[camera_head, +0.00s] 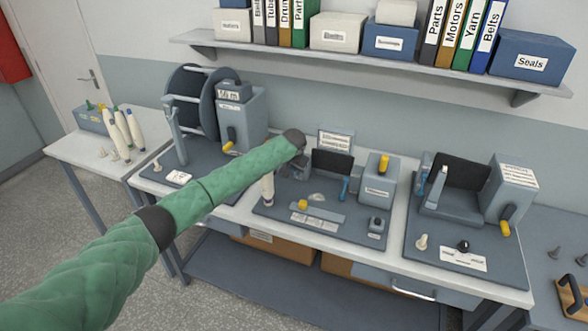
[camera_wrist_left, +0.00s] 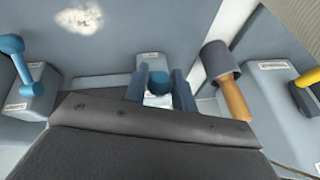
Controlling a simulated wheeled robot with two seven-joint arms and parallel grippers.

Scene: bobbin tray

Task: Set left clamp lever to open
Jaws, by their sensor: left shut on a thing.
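The left clamp lever (camera_wrist_left: 157,83) shows a blue knob in the left wrist view, between the two fingers of my left gripper (camera_wrist_left: 159,92). The fingers are shut on it. A labelled grey base lies at the knob. The lever's lower part is hidden, so I cannot tell its angle. In the head view, my left gripper (camera_head: 297,170) is partly hidden at the end of the green arm, at the left of the middle station, and the lever is not distinct there. A second blue lever (camera_wrist_left: 12,45) stands apart on its own labelled base. My right gripper is not in view.
A tan rod with a dark cap (camera_wrist_left: 225,78) is close beside the gripper. A grey machine (camera_head: 240,115) with a yellow-tipped crank stands to the left. A dark panel (camera_head: 332,162) and a box with a yellow knob (camera_head: 378,190) stand to the right. A shelf (camera_head: 400,68) runs above.

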